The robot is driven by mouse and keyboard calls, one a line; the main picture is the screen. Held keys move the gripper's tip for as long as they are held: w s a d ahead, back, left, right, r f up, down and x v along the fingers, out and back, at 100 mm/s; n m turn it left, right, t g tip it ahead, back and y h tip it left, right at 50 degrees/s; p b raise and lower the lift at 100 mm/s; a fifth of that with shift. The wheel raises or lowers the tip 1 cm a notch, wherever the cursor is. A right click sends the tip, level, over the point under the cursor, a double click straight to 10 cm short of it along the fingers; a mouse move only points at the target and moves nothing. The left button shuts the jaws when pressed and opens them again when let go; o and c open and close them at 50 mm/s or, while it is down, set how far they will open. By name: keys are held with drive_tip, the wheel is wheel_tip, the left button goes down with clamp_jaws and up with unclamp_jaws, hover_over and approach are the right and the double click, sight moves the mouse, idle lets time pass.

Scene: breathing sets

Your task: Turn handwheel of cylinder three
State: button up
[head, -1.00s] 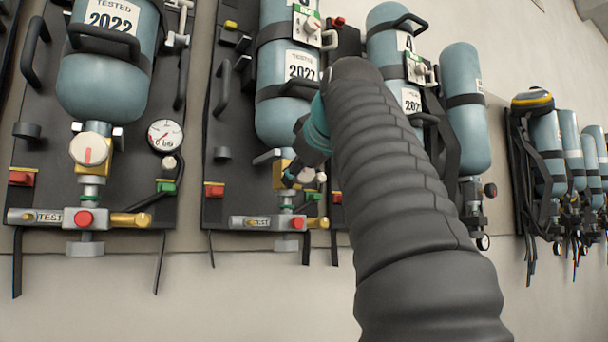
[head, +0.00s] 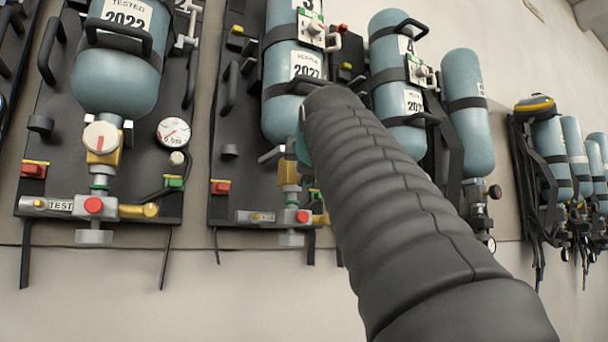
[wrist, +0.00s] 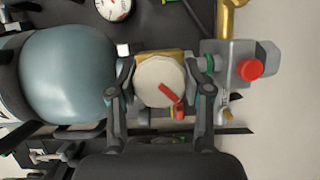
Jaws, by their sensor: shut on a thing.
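Cylinder three (head: 292,75) is the blue-grey bottle under the tag with a 3, on the middle backboard in the head view. In the wrist view its lower end (wrist: 70,75) is at the left. Its handwheel (wrist: 153,80) is a white round knob with a slanted red bar, on a brass valve block (wrist: 160,54). My gripper (wrist: 161,78) is shut on the handwheel, one finger on each side of it.
A red-capped fitting (wrist: 249,70) sits right of the handwheel in the wrist view, with a gauge (wrist: 114,7) above. In the head view a neighbouring set with its own white handwheel (head: 101,138) hangs at left. Cylinder four (head: 398,70) is close on the right. The wall below is clear.

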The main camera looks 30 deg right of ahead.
drive_tip(key=n+b, duration=0.1)
drive_tip(key=n, duration=0.1)
drive_tip(key=n+t+b, duration=0.1)
drive_tip(key=n, duration=0.1)
drive_tip(key=n+t+b, duration=0.1)
drive_tip(key=n, duration=0.1)
drive_tip(key=shift+f, duration=0.25)
drive_tip(key=shift+r+n+t+y+b, duration=0.15)
drive_tip(key=shift+n+t+b, duration=0.2)
drive_tip(key=shift+n+b, duration=0.4)
drive_tip(key=shift+f+n+t+y+b, duration=0.15)
drive_tip(key=shift+n+t+b, duration=0.25)
drive_tip(key=shift+n, duration=0.65)
drive_tip(key=shift+r+n, duration=0.15)
drive_tip(key=shift+n, duration=0.15)
drive_tip(key=o, duration=1.2)
drive_tip(key=shift+c, duration=0.2)
drive_tip(key=shift+s, duration=0.1)
drive_tip(key=v, duration=0.7)
